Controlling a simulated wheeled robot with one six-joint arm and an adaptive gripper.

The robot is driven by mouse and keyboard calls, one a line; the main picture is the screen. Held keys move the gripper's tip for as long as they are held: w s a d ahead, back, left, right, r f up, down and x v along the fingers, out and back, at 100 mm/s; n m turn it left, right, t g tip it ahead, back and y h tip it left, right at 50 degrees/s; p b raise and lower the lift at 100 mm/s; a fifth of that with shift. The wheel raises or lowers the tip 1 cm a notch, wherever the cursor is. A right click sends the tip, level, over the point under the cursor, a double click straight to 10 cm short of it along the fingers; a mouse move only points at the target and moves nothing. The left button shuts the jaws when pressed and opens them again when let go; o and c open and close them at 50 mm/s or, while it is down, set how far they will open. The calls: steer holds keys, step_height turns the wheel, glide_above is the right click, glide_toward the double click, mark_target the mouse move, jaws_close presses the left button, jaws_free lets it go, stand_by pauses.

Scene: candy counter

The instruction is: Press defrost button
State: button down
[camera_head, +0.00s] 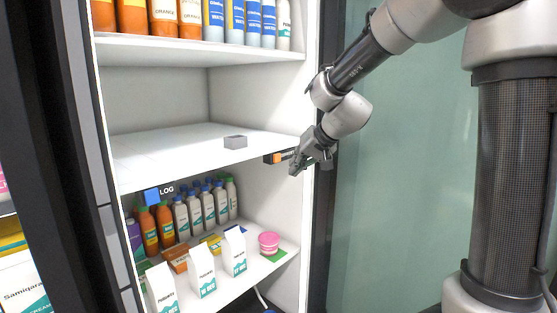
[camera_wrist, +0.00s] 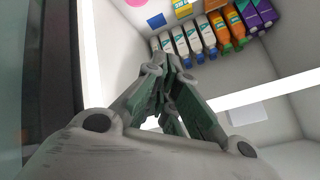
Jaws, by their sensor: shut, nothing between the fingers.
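My gripper (camera_head: 294,168) is shut and empty at the right inner wall of the open cabinet, by the front end of the middle shelf. A small orange block with a dark label plate (camera_head: 279,157) sits right beside its fingers, partly hidden by them. I cannot read that label or tell whether the fingers touch it. A blue block (camera_head: 152,197) stands farther left, with a dark plate reading "LOG". A grey block (camera_head: 235,142) sits on the middle shelf. No readable defrost marking shows. In the wrist view the closed fingers (camera_wrist: 172,66) point into the cabinet.
The middle shelf (camera_head: 165,152) is otherwise bare. The lower shelf holds several bottles (camera_head: 193,210), white cartons (camera_head: 235,252) and a pink tub (camera_head: 269,243). The upper shelf holds more bottles (camera_head: 243,20). A green glass panel (camera_head: 400,210) stands right of the cabinet.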

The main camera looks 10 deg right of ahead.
steer(key=shift+w+a, duration=0.5)
steer(key=shift+w, duration=0.2)
steer(key=shift+w+a, duration=0.5)
steer(key=shift+w, duration=0.15)
stand_by(0.5)
steer(key=shift+w+a, duration=0.25)
steer(key=shift+w, duration=0.05)
steer(key=shift+w+a, duration=0.3)
steer(key=shift+w, duration=0.15)
stand_by(0.7)
stand_by(0.4)
steer(key=shift+s+d, duration=0.55)
steer(key=shift+s, duration=0.25)
steer(key=s+d, duration=0.1)
steer(key=s, duration=0.1)
steer(key=s+d, duration=0.2)
